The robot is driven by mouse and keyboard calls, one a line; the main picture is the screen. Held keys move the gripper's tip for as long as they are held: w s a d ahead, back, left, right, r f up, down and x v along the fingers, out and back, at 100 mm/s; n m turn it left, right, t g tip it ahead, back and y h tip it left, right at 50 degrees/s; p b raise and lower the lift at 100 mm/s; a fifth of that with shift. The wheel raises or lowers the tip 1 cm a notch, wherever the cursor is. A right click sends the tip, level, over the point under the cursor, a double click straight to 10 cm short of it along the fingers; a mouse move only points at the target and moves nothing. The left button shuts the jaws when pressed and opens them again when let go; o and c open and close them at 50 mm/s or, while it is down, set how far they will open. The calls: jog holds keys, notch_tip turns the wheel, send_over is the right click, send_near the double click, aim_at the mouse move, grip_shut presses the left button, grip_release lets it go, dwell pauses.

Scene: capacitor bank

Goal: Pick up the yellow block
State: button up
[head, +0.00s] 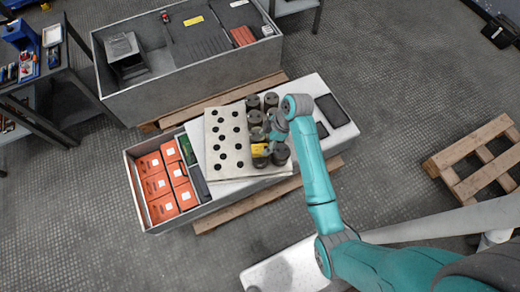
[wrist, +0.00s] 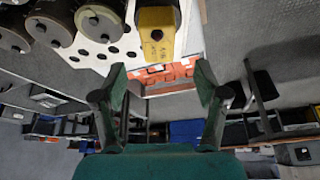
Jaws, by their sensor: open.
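The yellow block (head: 259,150) is near the middle of the head view, beside the dark round capacitors and the right edge of the perforated plate. In the head view my wrist hides part of the capacitors, and the fingers cannot be made out clearly.
Dark capacitors (head: 270,101) stand in rows close to the block. The perforated light plate (head: 226,142) lies to its left. Orange boxes (head: 160,187) fill the crate's left end. A grey bin (head: 190,65) stands behind, and a wooden pallet (head: 478,165) lies on the right.

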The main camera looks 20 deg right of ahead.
aim_at(261, 148)
jog(key=shift+d+x, duration=0.2)
jog(key=shift+x, duration=1.5)
jog(key=shift+d+x, duration=0.2)
jog(key=shift+x, duration=1.55)
jog(key=shift+f, duration=0.15)
grip_shut()
jog(key=shift+r, duration=5)
